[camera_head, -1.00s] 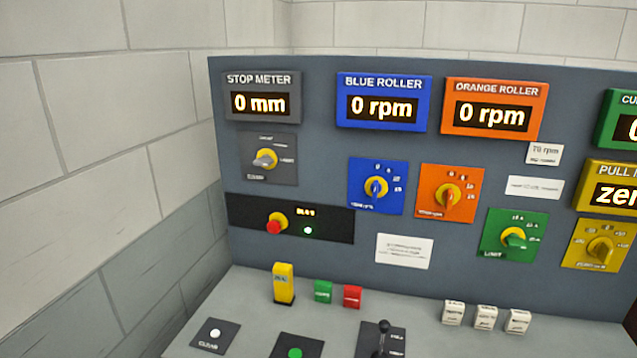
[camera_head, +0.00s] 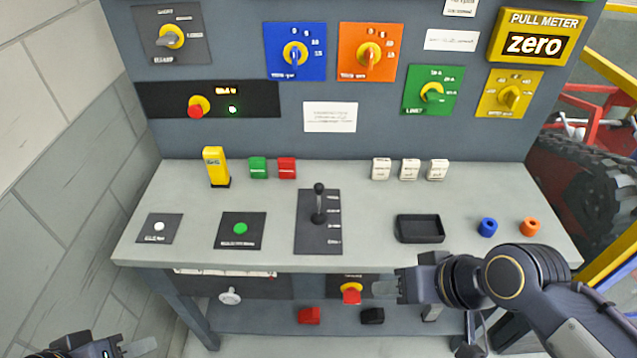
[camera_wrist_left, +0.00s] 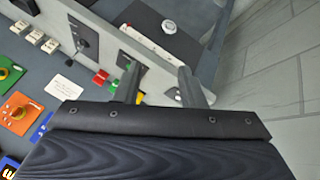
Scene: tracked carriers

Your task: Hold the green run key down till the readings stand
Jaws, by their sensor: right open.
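A round green button (camera_head: 240,229) sits on a dark plate on the desk's left half; its label is too small to read. A small green block (camera_head: 258,168) stands behind it, beside a red block (camera_head: 287,168). The pull meter (camera_head: 535,45) reads zero; the other readouts are out of view now. My left gripper (camera_head: 122,347) is low at the bottom left, in front of and below the desk, apart from the button. Its fingers stand apart and empty in the left wrist view (camera_wrist_left: 160,72). My right gripper (camera_head: 384,289) is open in front of the desk's edge.
A lever (camera_head: 319,205) stands up right of the green button, and a white button (camera_head: 159,227) lies to its left. A yellow post (camera_head: 215,167) stands behind. A black tray (camera_head: 420,229) is further right. A red knob (camera_head: 351,292) sits under the desk beside my right gripper.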

